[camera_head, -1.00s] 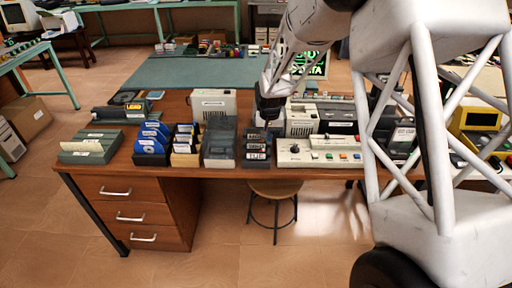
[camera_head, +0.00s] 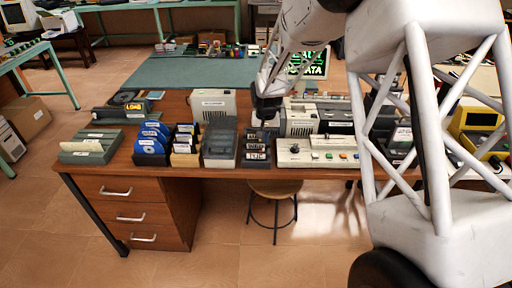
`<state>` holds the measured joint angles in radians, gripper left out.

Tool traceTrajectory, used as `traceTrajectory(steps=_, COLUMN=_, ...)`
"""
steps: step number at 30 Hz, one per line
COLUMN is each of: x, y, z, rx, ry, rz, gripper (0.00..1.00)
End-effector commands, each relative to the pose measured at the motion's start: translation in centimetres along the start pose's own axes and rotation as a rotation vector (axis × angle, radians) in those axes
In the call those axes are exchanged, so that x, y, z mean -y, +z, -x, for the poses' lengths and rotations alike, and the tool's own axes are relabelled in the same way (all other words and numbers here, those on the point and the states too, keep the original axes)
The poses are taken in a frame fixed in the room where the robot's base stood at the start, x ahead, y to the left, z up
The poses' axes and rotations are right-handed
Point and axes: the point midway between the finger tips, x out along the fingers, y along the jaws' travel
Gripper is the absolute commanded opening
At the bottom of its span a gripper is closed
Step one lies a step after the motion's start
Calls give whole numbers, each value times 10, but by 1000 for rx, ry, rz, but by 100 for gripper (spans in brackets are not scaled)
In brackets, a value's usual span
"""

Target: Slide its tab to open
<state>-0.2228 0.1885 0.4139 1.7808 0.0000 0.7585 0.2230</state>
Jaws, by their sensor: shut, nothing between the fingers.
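My gripper (camera_head: 266,110) is dark and small in view, at the end of my white arm. It is shut and empty, over the back part of the desk, above and behind a black rack of labelled cartridges (camera_head: 257,152). Whether it touches anything is too small to tell. A grey box with a smoky see-through lid (camera_head: 220,148) stands left of the rack. A beige device with coloured buttons (camera_head: 318,153) stands to the right. I cannot make out a sliding tab on any of these, nor tell which thing the task means.
On the wooden desk (camera_head: 190,170) stand blue discs in a holder (camera_head: 152,138), a box of cards (camera_head: 185,145), a grey tray (camera_head: 90,148) and beige units (camera_head: 213,103). A screen with green letters (camera_head: 307,64) is behind.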

Motion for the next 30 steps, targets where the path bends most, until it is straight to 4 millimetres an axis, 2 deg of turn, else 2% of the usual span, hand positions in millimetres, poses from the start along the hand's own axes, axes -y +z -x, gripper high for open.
traceTrajectory(steps=30, x=-6, y=0, z=0, rx=0, ry=0, rz=0, gripper=0)
